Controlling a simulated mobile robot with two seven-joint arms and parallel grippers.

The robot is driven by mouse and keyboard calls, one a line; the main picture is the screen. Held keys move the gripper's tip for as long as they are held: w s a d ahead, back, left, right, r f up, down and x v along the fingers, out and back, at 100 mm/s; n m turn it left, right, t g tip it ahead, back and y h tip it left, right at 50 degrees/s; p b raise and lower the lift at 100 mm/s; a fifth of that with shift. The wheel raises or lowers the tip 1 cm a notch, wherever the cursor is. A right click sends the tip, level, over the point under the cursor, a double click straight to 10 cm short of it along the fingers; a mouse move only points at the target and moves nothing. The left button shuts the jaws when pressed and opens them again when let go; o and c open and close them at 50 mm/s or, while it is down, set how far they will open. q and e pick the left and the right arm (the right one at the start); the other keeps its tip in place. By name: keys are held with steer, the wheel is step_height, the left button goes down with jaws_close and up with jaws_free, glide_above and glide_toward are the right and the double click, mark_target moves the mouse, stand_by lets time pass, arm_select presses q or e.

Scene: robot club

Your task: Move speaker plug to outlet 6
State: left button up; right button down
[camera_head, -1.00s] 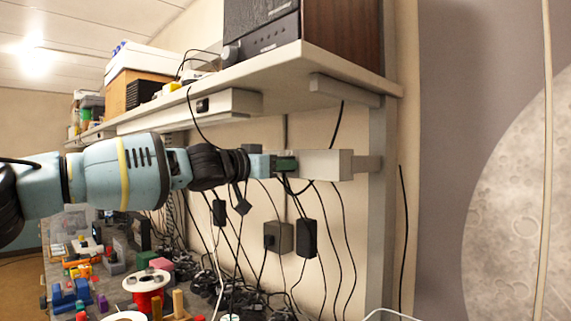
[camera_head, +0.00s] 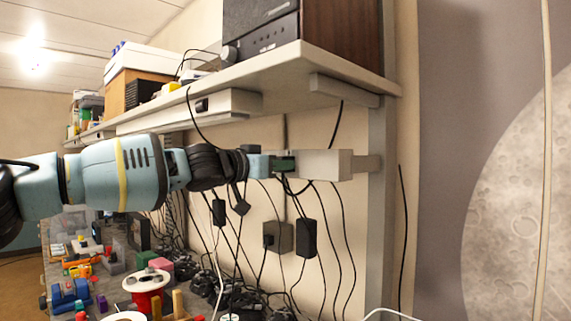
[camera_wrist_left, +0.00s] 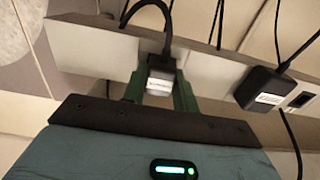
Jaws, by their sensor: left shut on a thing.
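My left gripper (camera_head: 284,164) reaches from the left to the grey power strip (camera_head: 326,163) under the shelf. In the left wrist view its green fingers (camera_wrist_left: 160,92) are shut on a plug (camera_wrist_left: 160,80) with a white label and a black cable rising from it. The plug is at the strip's face; I cannot tell if it is seated in an outlet. A black adapter (camera_wrist_left: 264,90) is plugged into the strip (camera_wrist_left: 215,68) to the right, beside an outlet (camera_wrist_left: 299,100). Outlet numbers cannot be read. My right gripper is not in view.
The shelf (camera_head: 290,85) with a dark speaker (camera_head: 340,30) hangs above my gripper. Several black cables and adapters (camera_head: 306,238) hang below the strip. The bench below is cluttered, with a red spool (camera_head: 146,300).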

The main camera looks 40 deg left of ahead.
arm_select(q)
steer(key=shift+s, duration=0.3)
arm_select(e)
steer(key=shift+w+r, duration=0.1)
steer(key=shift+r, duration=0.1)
arm_select(q)
steer(key=shift+s+a, duration=0.1)
steer(key=shift+s, duration=0.25)
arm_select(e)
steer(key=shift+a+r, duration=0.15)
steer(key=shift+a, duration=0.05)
arm_select(q)
steer(key=shift+s, duration=0.3)
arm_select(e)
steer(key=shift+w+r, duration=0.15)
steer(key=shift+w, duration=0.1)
arm_select(q)
steer(key=shift+s, duration=0.1)
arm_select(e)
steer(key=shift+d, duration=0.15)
arm_select(q)
steer(key=shift+s+p, duration=0.1)
steer(key=shift+p, duration=0.2)
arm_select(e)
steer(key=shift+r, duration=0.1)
